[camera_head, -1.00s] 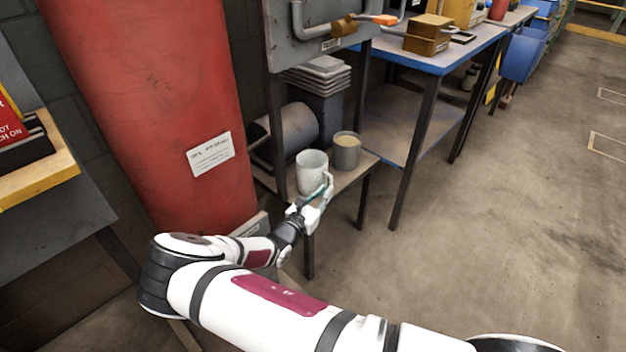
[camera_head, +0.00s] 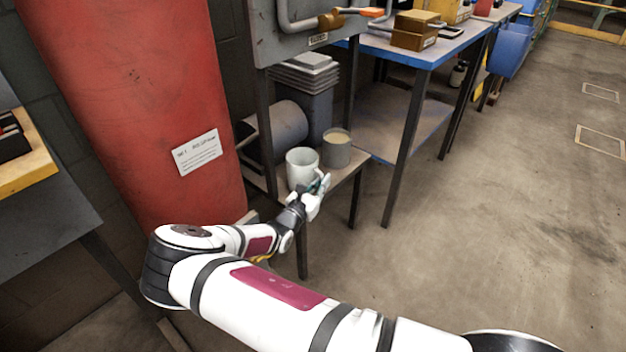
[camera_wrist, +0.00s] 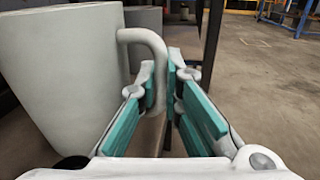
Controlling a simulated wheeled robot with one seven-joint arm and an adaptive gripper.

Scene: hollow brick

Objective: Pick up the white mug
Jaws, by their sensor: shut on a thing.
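The white mug (camera_head: 302,167) stands upright on a small low shelf (camera_head: 342,176), near its front edge. In the wrist view the mug (camera_wrist: 60,75) fills the left side, with its handle (camera_wrist: 150,48) pointing right. My gripper (camera_head: 318,187) is at the handle side of the mug. Its teal-padded fingers (camera_wrist: 165,100) are shut on the handle, whose lower part runs down between them. I cannot see any gap under the mug's base.
A grey cup with tan contents (camera_head: 337,149) stands close behind and right of the mug. A grey cylinder (camera_head: 282,128) and dark stacked bins (camera_head: 312,95) are behind. A red cylinder (camera_head: 140,110) rises at left. Floor at right is clear.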

